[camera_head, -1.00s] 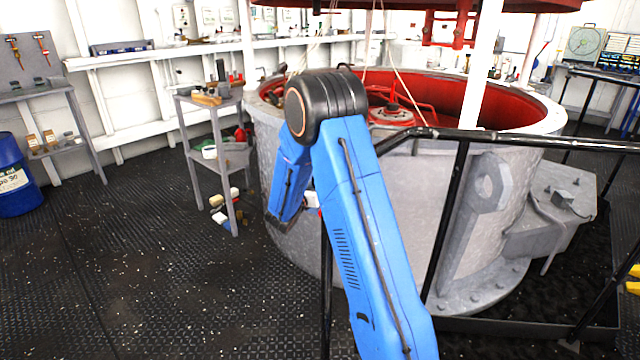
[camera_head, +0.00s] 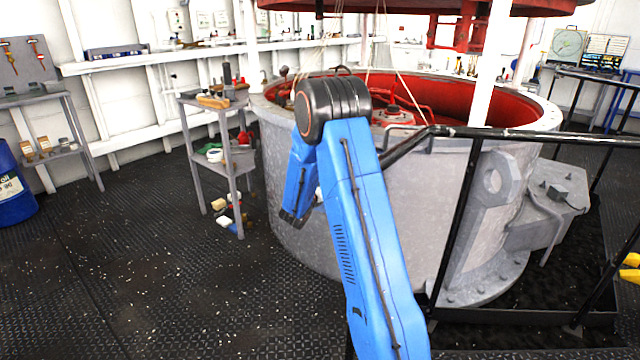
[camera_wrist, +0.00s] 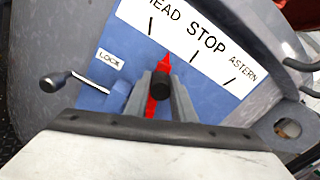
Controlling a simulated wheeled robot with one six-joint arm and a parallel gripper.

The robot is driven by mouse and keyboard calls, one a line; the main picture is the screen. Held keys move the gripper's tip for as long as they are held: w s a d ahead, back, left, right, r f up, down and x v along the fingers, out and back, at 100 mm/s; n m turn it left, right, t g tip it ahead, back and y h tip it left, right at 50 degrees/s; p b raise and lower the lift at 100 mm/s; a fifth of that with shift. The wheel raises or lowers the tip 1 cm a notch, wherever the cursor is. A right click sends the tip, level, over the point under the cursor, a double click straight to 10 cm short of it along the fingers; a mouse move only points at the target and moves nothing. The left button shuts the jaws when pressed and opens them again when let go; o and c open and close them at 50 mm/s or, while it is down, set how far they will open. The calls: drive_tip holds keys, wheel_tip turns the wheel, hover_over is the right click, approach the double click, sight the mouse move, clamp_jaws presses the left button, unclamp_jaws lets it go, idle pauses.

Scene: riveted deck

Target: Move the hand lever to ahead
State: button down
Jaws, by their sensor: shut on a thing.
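In the wrist view, a blue-grey panel carries a white dial plate (camera_wrist: 212,42) with AHEAD (partly cut off), STOP and ASTERN and black marks. A red pointer (camera_wrist: 166,66) stands between the AHEAD and STOP marks. The hand lever's dark round end (camera_wrist: 161,82) shows in front of the pointer. My gripper (camera_wrist: 160,90) is shut on the lever, with a grey finger on each side of it. The rest of the lever is hidden behind my gripper. In the head view, my blue arm hides the gripper and lever.
A small crank (camera_wrist: 62,78) sits left of my gripper beside a LOCK label (camera_wrist: 107,58). In the head view, a black railing (camera_head: 520,134) runs before the large grey drum (camera_head: 400,200). A grey cart (camera_head: 216,150) stands left of it. Floor at left is clear.

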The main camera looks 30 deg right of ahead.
drive_tip(key=shift+w+a+f+n, duration=0.15)
drive_tip(key=shift+w+a+n, duration=0.25)
drive_tip(key=shift+w, duration=0.15)
drive_tip(key=shift+w+a+f+n, duration=0.25)
drive_tip(key=shift+w+a+n, duration=0.1)
drive_tip(key=shift+w+n, duration=0.15)
drive_tip(key=shift+w+a+f+n, duration=0.3)
drive_tip(key=shift+w+n, duration=0.1)
drive_tip(key=shift+w, duration=0.1)
drive_tip(key=c, duration=1.6)
unclamp_jaws()
drive_tip(key=shift+w, duration=0.1)
drive_tip(key=shift+o, duration=0.2)
drive_tip(key=shift+a, duration=0.15)
drive_tip(key=v, duration=1.7)
drive_tip(key=shift+a, duration=0.1)
